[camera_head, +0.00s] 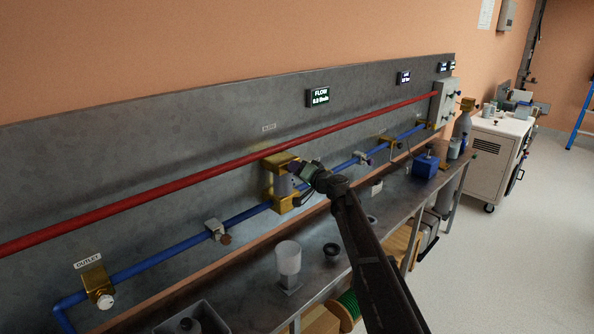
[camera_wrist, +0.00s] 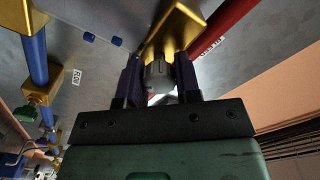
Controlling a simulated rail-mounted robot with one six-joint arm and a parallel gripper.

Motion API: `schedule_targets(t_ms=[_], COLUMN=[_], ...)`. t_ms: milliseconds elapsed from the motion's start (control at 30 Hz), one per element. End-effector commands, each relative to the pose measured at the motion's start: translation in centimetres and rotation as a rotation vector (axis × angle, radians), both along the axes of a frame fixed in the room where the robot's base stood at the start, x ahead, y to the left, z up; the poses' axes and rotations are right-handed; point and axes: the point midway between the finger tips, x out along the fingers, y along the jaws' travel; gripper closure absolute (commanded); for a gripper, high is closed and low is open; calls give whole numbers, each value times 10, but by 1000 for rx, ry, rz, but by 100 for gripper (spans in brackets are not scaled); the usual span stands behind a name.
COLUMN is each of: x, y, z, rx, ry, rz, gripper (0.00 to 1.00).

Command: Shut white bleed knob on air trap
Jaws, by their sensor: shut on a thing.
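The air trap (camera_head: 285,199) is a gold-capped body with a grey middle, fixed in the blue pipe on the wall panel. My gripper (camera_head: 299,170) is at its upper right side, reaching in from the front right. In the wrist view, my gripper's two dark fingers (camera_wrist: 159,72) are shut on a small grey-white bleed knob (camera_wrist: 158,80) just below the trap's gold bracket (camera_wrist: 178,28). In the head view my gripper hides the knob, and its turn angle cannot be told.
A red pipe (camera_head: 172,187) runs close above the blue pipe (camera_head: 149,262). An outlet valve (camera_head: 98,283) is at lower left. A FLOW display (camera_head: 319,97) is above. A white cup (camera_head: 288,258) and a blue box (camera_head: 425,166) stand on the bench below.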

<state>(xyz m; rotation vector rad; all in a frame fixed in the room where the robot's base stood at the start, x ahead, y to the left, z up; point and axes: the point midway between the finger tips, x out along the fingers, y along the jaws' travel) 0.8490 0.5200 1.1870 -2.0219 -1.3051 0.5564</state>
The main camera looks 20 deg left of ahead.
Motion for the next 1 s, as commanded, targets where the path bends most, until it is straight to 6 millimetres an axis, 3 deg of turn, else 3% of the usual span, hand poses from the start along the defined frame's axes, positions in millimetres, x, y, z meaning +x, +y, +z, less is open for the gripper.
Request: schedule_targets(t_ms=[600, 1000], x=[0, 0], y=[-1, -1], z=[-2, -2], rx=[228, 308], ry=[506, 685], rz=[1, 0], gripper=[93, 93])
